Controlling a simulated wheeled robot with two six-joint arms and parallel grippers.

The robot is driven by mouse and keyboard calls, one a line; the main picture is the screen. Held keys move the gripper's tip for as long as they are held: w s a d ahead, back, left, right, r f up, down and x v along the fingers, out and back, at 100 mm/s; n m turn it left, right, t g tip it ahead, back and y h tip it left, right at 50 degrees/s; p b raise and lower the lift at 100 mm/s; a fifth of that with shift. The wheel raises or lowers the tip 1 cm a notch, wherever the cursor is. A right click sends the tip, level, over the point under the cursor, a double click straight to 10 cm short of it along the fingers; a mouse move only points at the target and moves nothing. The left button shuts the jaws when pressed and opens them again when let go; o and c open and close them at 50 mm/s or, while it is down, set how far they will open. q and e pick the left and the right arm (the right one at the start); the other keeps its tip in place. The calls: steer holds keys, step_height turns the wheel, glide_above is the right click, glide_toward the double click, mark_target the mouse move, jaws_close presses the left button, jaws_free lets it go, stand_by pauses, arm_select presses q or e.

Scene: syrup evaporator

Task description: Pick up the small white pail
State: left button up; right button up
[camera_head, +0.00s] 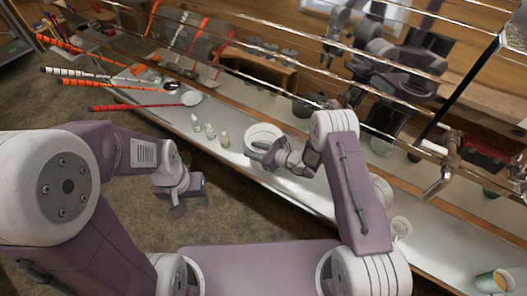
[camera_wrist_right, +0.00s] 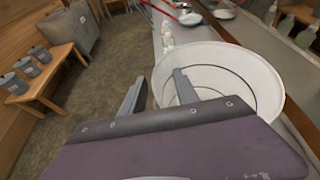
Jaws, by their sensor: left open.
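A white round pail (camera_head: 264,133) stands on the pale counter in the head view. Its open mouth fills the right side of the right wrist view (camera_wrist_right: 235,70). My right gripper (camera_head: 258,154) is at the pail's near side. In the wrist view its two fingers (camera_wrist_right: 158,80) are spread apart, one outside the pail's left rim and the other over the rim or inside the mouth. I cannot tell whether either touches the pail. My left gripper (camera_head: 181,204) is open and empty, over the floor in front of the counter.
Several small white bottles (camera_head: 210,131) stand on the counter left of the pail. Red and white striped-handled tools (camera_head: 135,107) stick out over its left end. A white mug (camera_head: 400,228) and a can (camera_head: 494,281) stand to the right. Metal rails (camera_head: 300,75) run behind.

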steer(key=shift+s, duration=0.1)
jaws_close()
stand_by(1.3)
